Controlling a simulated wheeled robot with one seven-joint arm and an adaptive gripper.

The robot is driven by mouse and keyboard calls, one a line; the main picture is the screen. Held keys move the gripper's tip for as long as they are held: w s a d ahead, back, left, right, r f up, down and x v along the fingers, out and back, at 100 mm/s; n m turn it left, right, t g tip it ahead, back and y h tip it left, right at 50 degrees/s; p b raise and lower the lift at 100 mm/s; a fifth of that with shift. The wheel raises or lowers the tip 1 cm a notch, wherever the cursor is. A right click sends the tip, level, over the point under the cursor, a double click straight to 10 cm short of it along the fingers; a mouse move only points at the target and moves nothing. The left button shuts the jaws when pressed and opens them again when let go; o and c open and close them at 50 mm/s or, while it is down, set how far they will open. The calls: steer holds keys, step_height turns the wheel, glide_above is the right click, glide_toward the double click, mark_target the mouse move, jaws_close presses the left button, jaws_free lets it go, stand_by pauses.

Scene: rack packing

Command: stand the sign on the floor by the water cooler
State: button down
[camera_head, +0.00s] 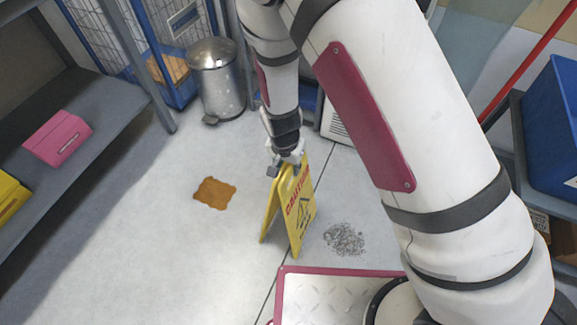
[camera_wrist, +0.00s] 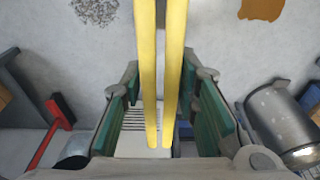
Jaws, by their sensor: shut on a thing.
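The yellow caution sign (camera_head: 301,208) is upright with its two panels spread in an A shape, near the middle of the head view. My gripper (camera_head: 287,161) is shut on its top edge. In the wrist view the sign (camera_wrist: 147,60) runs as two yellow strips between the green pads of my gripper (camera_wrist: 160,98). I cannot tell whether its feet touch the floor. A white vented unit (camera_head: 334,124), perhaps the water cooler, stands behind the sign, partly hidden by my arm; it also shows in the wrist view (camera_wrist: 133,143).
A brown spill (camera_head: 214,193) lies left of the sign and a grey speckled patch (camera_head: 344,239) lies right of it. A metal bin (camera_head: 216,80) stands at the back. A shelf with a pink box (camera_head: 58,138) is at left, and a blue bin (camera_head: 557,130) at right.

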steer(key=c, duration=1.2)
jaws_free()
steer(key=shift+c, duration=0.2)
step_height(320, 180, up, 12)
steer(key=s+p, duration=0.1)
steer(key=p, duration=0.3)
steer(key=shift+s+a+p, duration=0.3)
steer(key=shift+s, duration=0.05)
